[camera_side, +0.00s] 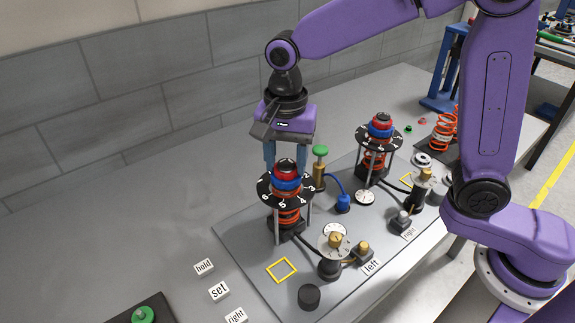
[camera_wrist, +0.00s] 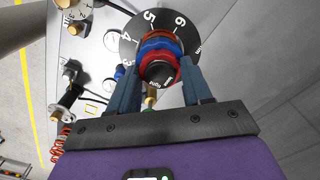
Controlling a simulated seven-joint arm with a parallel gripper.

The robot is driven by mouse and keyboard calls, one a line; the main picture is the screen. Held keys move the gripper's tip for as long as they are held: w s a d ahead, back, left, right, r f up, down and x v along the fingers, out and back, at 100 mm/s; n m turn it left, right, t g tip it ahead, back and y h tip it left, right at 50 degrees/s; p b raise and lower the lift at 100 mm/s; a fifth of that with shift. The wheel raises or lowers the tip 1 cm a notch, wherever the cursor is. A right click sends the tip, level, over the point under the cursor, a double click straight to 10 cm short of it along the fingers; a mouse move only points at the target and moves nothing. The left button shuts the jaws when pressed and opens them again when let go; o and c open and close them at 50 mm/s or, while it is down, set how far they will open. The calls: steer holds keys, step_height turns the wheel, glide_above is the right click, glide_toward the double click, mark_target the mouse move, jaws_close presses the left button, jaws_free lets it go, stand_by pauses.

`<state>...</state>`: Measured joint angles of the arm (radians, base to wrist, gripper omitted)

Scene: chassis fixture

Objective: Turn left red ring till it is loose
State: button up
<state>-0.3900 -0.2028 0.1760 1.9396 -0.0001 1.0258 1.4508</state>
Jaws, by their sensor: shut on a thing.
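The left red ring (camera_side: 286,173) sits near the top of the left spring unit, just under its black cap (camera_side: 287,163) and above a blue ring (camera_side: 287,184). In the wrist view the red ring (camera_wrist: 159,60) lies between my gripper's (camera_wrist: 157,68) two blue-grey fingers, with the blue ring (camera_wrist: 158,44) beyond it. My gripper (camera_side: 288,168) reaches down from behind the unit and is shut on the red ring. A black numbered dial plate (camera_side: 265,191) surrounds the unit below the rings. Whether the ring's thread is loose cannot be seen.
A similar right spring unit (camera_side: 379,134) stands behind to the right. A brass post with a green knob (camera_side: 320,152) stands close to my fingers. Gauges, a blue hose and a black knob (camera_side: 309,296) occupy the grey plate. The table at left is mostly clear.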

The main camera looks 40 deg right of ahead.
steer(key=n, duration=0.4)
steer(key=shift+n, duration=0.3)
steer(key=n, duration=0.5)
steer(key=shift+n, duration=0.3)
steer(key=o, duration=0.8)
steer(key=shift+r, duration=3.55)
